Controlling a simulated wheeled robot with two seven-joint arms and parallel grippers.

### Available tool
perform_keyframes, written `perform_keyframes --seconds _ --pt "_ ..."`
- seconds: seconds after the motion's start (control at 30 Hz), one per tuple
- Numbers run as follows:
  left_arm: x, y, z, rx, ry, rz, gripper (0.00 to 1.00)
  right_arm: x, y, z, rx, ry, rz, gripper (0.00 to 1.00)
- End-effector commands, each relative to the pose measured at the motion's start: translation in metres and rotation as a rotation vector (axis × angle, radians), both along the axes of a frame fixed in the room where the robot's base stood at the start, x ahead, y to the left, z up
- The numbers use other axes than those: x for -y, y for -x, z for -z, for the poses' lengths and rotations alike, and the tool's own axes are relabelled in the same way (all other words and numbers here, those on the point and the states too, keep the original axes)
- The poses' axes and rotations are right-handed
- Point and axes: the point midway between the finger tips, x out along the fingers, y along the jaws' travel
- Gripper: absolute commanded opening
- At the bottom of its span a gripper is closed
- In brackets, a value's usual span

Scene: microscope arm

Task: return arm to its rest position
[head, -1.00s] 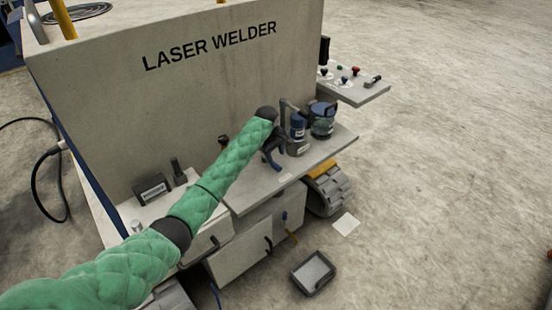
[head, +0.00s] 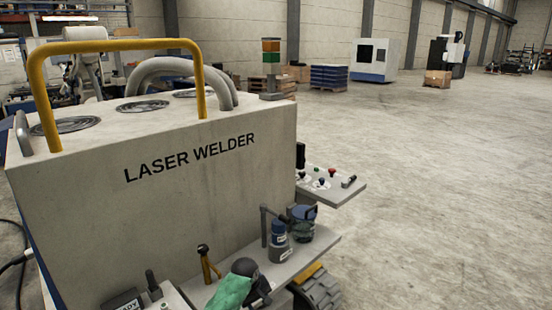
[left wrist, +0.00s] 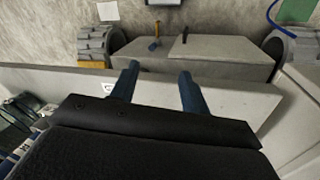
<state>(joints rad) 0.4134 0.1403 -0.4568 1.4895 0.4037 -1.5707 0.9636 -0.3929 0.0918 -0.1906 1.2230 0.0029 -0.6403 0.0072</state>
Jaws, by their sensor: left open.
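The laser welder (head: 150,215) fills the left of the head view. On its side shelf stands a dark upright post with a short bent arm (head: 264,222), beside a blue-capped bottle (head: 279,242) and a wider blue-and-dark jar (head: 301,225). I cannot tell for sure which part is the microscope arm. My left gripper (head: 262,291) is low in the head view, in front of the shelf and left of the bottle, partly cut off. In the left wrist view its two blue fingers (left wrist: 157,84) are apart with nothing between them. My right gripper is not in view.
A brass lever with a dark knob (head: 207,264) stands left of my gripper. A control panel with coloured buttons (head: 325,181) juts out at the right. A yellow handle (head: 115,45) tops the welder. Floor at right is clear. Bottles (left wrist: 22,130) show at the left wrist view's left edge.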

Motion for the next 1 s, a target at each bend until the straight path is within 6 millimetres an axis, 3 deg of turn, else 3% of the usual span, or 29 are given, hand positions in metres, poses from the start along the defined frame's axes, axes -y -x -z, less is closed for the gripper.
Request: perform_keyframes --seconds 0.03,0.2,0.5,0.77,1.0 --pt "0.0 0.018 0.007 0.005 0.003 0.024 0.46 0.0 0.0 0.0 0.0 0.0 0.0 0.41" --pt "-0.007 0.068 0.021 0.039 -0.004 0.111 0.46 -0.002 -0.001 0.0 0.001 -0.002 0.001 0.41" --pt "-0.028 0.16 0.031 0.099 -0.032 0.248 0.46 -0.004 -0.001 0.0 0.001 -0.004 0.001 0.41" --pt "-0.055 0.241 0.027 0.147 -0.081 0.352 0.46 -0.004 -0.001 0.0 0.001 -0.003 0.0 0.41" --pt "-0.086 0.315 0.011 0.181 -0.144 0.442 0.46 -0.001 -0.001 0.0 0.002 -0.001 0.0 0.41"
